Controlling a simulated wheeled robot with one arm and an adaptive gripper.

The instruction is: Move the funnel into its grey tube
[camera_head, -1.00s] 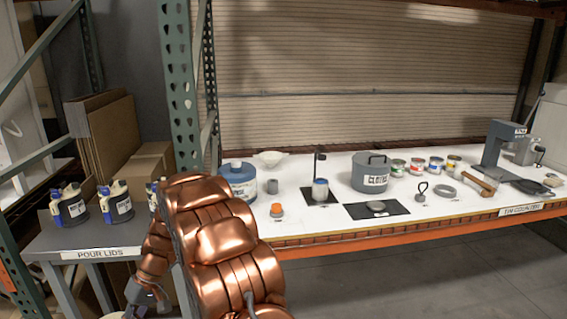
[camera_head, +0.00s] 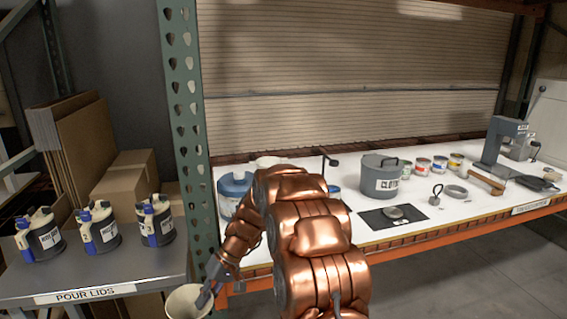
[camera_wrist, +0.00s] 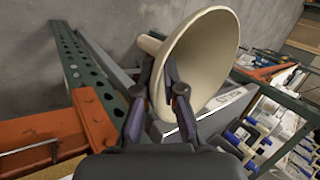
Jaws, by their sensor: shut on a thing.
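My gripper (camera_head: 208,294) is shut on the cream funnel (camera_head: 188,303), low in the head view, in front of the steel upright. The funnel is clear of the tables. No grey tube shows clearly now; my arm covers the part of the white table where a small grey cylinder stood in the earlier frame.
A blue container (camera_head: 232,192) stands at the white table's left end, beside the perforated green upright (camera_head: 184,120). A pale dish-like thing (camera_head: 268,161) is behind it. Left is the grey table (camera_head: 120,265) with several jugs. A grey pot (camera_head: 380,178) and tins stand farther right.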

